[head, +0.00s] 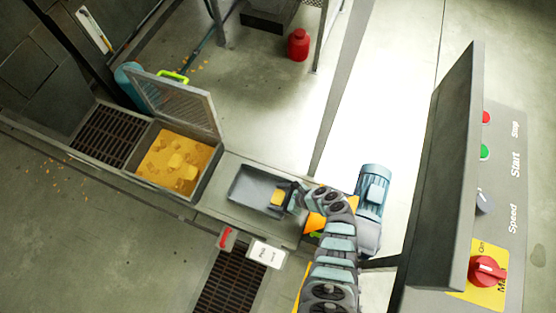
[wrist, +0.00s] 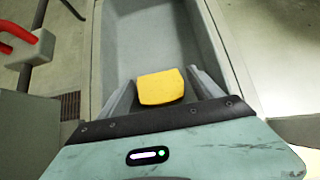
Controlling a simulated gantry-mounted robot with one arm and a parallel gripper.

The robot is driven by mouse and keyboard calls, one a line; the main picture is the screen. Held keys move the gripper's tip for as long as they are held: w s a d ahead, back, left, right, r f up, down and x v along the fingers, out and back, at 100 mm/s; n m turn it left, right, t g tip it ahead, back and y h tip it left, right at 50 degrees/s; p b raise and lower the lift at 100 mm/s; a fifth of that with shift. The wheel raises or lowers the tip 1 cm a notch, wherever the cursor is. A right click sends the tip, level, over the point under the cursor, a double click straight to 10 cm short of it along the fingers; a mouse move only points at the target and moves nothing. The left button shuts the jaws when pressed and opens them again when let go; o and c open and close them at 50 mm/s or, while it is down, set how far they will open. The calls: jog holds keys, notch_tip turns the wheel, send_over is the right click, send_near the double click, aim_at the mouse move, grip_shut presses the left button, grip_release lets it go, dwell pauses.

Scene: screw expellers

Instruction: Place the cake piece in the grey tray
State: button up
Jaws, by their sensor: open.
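The yellow cake piece (head: 277,199) is at the right end of the grey tray (head: 243,186), within its walls. In the wrist view the cake piece (wrist: 160,88) sits between the two fingers of my gripper (wrist: 163,84), with a gap visible at its sides. My gripper (head: 285,196) is open and reaches into the tray from the right in the head view. The tray (wrist: 153,30) stretches away beyond the fingers and its far floor is bare. The underside of the cake piece is hidden.
A square bin of yellow crumbly material (head: 160,160) stands left of the tray, its mesh lid (head: 180,103) raised. A red handle (head: 226,238) and a white label card (head: 266,254) are at the front edge. A blue motor (head: 373,195) stands right, near my arm.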

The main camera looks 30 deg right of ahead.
jog(key=p+v, duration=0.4)
jog(key=v, duration=0.3)
jog(key=shift+s+d+r, duration=0.1)
jog(key=shift+s+r, duration=0.1)
jog(key=shift+r, duration=0.1)
